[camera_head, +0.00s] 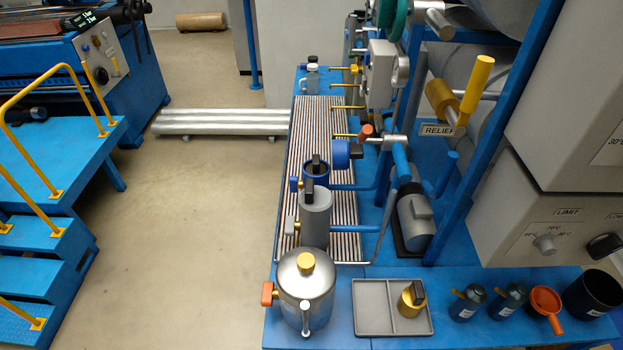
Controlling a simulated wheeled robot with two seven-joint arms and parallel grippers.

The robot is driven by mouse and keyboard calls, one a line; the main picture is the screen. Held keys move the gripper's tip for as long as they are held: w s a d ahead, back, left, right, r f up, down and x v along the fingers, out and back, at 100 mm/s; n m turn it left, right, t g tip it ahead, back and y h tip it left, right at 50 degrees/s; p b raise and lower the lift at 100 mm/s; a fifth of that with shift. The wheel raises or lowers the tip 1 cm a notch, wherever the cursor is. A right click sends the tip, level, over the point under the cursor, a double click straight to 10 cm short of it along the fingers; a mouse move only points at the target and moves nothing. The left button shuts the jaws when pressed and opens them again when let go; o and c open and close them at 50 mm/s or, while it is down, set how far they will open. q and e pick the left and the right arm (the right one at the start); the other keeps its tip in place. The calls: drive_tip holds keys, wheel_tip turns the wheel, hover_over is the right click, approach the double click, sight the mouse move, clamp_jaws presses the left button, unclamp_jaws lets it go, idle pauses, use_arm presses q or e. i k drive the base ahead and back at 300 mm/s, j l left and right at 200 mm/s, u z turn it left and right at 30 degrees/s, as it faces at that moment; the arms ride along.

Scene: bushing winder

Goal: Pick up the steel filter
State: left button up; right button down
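A grey steel cylinder (315,222) with a black handle on top stands upright on the slatted section of the blue bench; it looks like the steel filter. A pipe joins the bench behind it, and its lower front is partly hidden by the large steel pot. A blue-topped cylinder (316,173) with a black handle stands just behind the grey one. Neither of my grippers shows in the head view.
A steel pot (306,291) with a brass knob and orange valve handle stands at the bench's front left corner. Small dark bottles (468,303), an orange funnel (546,304) and a black bucket (592,294) stand at the right. The tray's left compartment is empty.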

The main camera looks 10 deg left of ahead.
sight(315, 169)
drive_tip(key=j+z, duration=0.25)
drive_tip(key=j, duration=0.3)
drive_tip(key=k+j+z, duration=0.2)
drive_tip(key=j, duration=0.3)
drive_tip(key=j+z, duration=0.25)
drive_tip(key=j, duration=0.3)
drive_tip(key=i+j+z, duration=0.25)
drive_tip(key=j, duration=0.2)
drive_tip(key=j+z, duration=0.25)
drive_tip(key=j, duration=0.2)
drive_tip(key=i+j+z, duration=0.1)
drive_tip(key=j+z, duration=0.15)
drive_tip(key=j, duration=0.25)
